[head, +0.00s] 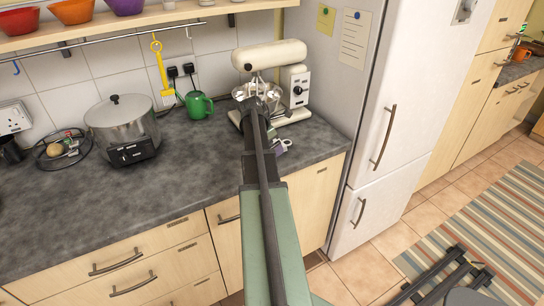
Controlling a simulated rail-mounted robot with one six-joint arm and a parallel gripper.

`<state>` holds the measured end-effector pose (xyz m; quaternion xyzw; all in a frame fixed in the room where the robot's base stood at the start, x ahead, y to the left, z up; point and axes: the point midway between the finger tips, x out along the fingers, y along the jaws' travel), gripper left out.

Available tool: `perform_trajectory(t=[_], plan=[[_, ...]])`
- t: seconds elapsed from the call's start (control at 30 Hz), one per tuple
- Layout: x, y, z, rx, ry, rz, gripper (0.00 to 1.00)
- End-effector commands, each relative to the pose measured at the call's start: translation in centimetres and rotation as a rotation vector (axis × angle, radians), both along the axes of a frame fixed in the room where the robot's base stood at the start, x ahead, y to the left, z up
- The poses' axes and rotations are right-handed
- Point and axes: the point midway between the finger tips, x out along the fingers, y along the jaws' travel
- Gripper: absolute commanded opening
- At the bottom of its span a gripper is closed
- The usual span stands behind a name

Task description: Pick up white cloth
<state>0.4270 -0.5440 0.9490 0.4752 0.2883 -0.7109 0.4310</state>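I see no white cloth in the head view. My arm reaches up from the bottom middle over the front edge of the grey worktop (190,165). Its dark end is in front of the cream stand mixer (270,55). I cannot make out my gripper's fingers there, nor whether they hold anything. A small pale grey-purple object (281,146) shows just right of the arm's end, near the worktop edge; I cannot tell what it is.
A steel slow cooker (120,125) and a wire rack (62,146) stand left on the worktop. A green mug (200,106) is by the wall. A white fridge (400,100) stands right. The worktop's front left is clear. A striped rug (490,225) lies on the floor.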

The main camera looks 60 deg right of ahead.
Motion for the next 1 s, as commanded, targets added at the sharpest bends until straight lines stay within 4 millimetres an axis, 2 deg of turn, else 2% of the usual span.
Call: perform_trajectory(t=[0.03, 0.23, 0.6, 0.67, 0.93, 1.0], plan=[[-0.09, -0.24, -1.22, 0.000, 0.000, -0.001, 1.00], [-0.15, -0.30, -0.73, 0.000, 0.000, 0.000, 1.00], [-0.14, -0.28, -1.15, 0.000, 0.000, 0.000, 1.00], [-0.14, -0.27, -1.05, 0.000, 0.000, 0.000, 0.92], [-0.13, -0.28, -1.05, 0.000, 0.000, 0.000, 0.51], [-0.14, -0.27, -1.05, 0.000, 0.000, 0.000, 0.47]])
